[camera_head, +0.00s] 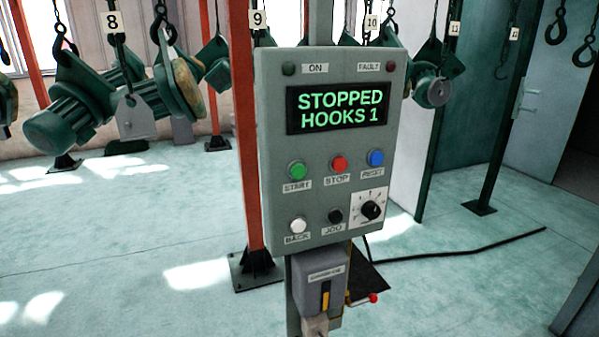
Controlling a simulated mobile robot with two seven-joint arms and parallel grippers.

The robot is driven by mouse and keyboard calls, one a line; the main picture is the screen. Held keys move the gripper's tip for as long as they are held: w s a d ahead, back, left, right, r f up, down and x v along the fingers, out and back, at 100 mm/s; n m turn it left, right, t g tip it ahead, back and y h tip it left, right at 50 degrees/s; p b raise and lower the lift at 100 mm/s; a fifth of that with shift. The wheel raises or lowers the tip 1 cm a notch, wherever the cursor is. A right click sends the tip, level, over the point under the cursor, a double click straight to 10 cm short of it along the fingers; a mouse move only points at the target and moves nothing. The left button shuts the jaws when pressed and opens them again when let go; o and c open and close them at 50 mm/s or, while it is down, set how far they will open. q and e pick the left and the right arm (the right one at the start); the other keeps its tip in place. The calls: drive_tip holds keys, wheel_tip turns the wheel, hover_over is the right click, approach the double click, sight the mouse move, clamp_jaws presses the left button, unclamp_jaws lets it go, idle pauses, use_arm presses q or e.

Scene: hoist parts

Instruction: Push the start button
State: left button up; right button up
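The green start button (297,171) is on the left of the upper button row on a grey control panel (268,130), with a START label below it. Beside it are the red stop button (339,163) and the blue reset button (376,158). The panel's display (338,108) reads "STOPPED HOOKS 1" in green letters. The ON lamp (289,69) and the FAULT lamp (391,66) both look dark. Neither of my grippers is in view, and nothing covers the buttons.
A white BACK button (298,226), a black JOG button (335,216) and a dial (371,210) sit lower on the panel. A switch box (318,285) is below. An orange post (245,150) stands close behind left. Green hoist parts (75,108) hang from numbered hooks behind.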

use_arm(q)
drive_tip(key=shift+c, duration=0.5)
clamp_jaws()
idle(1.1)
